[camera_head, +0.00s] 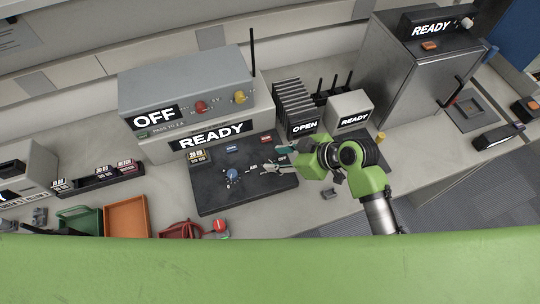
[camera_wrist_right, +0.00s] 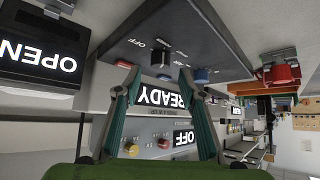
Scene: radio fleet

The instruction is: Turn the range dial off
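A dark sloped control panel (camera_head: 215,200) lies on the bench in front of the READY unit. In the right wrist view, which looks upside down, a dark dial (camera_wrist_right: 161,58) stands on the panel (camera_wrist_right: 190,28) beside an OFF label. It appears between the spread fingertips, with no visible contact. My right gripper (camera_head: 276,159) is open over the panel's right part, near the OFF label, and the fingers hide part of that area. Its two teal fingers (camera_wrist_right: 158,72) show apart in the wrist view. A blue knob (camera_head: 232,174) sits left of the gripper. My left gripper is not in view.
A grey unit (camera_head: 190,85) with red and yellow knobs stands behind the panel. The OPEN rack (camera_head: 303,127) and a small READY box (camera_head: 349,110) stand behind my right gripper. An orange tray (camera_head: 127,216) and a red-topped item (camera_head: 220,226) lie at the front left.

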